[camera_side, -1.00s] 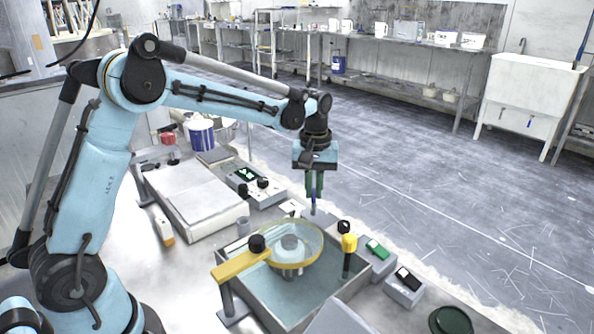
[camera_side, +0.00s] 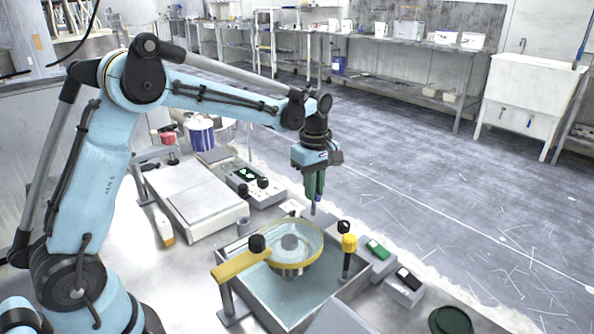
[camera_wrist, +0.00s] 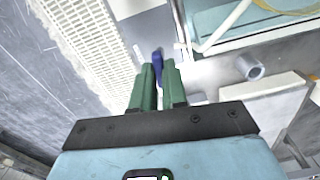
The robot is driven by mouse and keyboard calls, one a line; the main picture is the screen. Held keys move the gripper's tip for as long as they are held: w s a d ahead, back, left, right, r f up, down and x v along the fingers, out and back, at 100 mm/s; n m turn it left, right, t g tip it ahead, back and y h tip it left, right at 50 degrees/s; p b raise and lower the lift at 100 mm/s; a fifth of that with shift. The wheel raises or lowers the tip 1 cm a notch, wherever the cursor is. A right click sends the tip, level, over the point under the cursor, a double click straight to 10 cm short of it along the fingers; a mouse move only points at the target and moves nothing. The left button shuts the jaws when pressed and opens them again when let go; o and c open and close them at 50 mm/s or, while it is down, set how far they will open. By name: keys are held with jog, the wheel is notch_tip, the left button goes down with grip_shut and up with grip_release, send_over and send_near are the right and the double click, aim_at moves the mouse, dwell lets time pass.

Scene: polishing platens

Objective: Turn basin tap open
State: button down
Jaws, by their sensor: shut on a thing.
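The basin tap shows as a small blue handle (camera_side: 314,208) at the far rim of the basin (camera_side: 330,296) in the side view. The blue handle is clearer in the wrist view (camera_wrist: 158,62), standing out from between the fingertips. My gripper (camera_side: 315,196) points down over the basin's back corner, and its green fingers also show in the wrist view (camera_wrist: 159,72). The fingers are shut on the blue tap handle and hide part of it. The tap's base is hard to make out.
A yellow-rimmed round bowl (camera_side: 291,266) and a yellow arm with a black knob (camera_side: 240,265) stand over the basin. A yellow-and-black post (camera_side: 348,243) rises at right, beside green and black switch boxes (camera_side: 377,250). A control box (camera_side: 247,180) lies left of my gripper.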

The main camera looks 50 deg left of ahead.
dwell(0.4)
jog(key=c, duration=1.2)
grip_release()
jog(key=shift+o, duration=0.2)
notch_tip(320, 180, up, 12)
jog(key=shift+r, duration=0.1)
jog(key=s+d+f+m+t, duration=0.1)
jog(key=s+f+m+t, duration=0.1)
jog(key=s+m, duration=0.3)
jog(key=s+d+f+m+t, duration=0.1)
jog(key=s+f+m+t, duration=0.1)
jog(key=s+m, duration=0.4)
jog(key=s+d+f+m+t, duration=0.2)
jog(key=s+f+m+t, duration=0.1)
jog(key=s+m, duration=0.2)
jog(key=shift+s+m, duration=0.3)
jog(key=shift+s, duration=0.65)
